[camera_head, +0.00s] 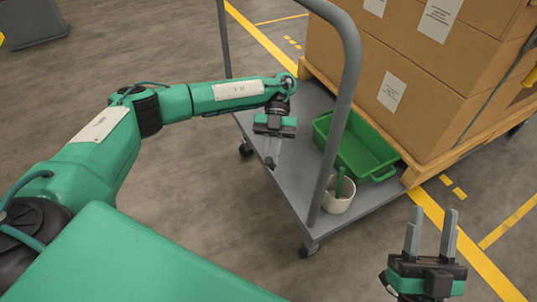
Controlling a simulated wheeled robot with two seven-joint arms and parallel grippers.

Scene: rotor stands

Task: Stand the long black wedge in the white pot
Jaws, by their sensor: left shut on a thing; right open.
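The white pot (338,197) stands upright on the grey cart deck, near its front corner. A green upright thing (340,180) sticks out of the pot. My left gripper (271,162) points down over the cart's left edge, left of the pot and apart from it. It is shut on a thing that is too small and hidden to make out. I cannot pick out the long black wedge clearly anywhere in view. My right gripper (431,228) is open and empty, pointing up at the lower right, off the cart.
A green tray (358,148) lies on the cart (288,177) behind the pot. The cart's grey handle (346,95) rises beside the pot, between my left gripper and the pot in the picture. Large cardboard boxes (405,60) stand on a wooden pallet at the right.

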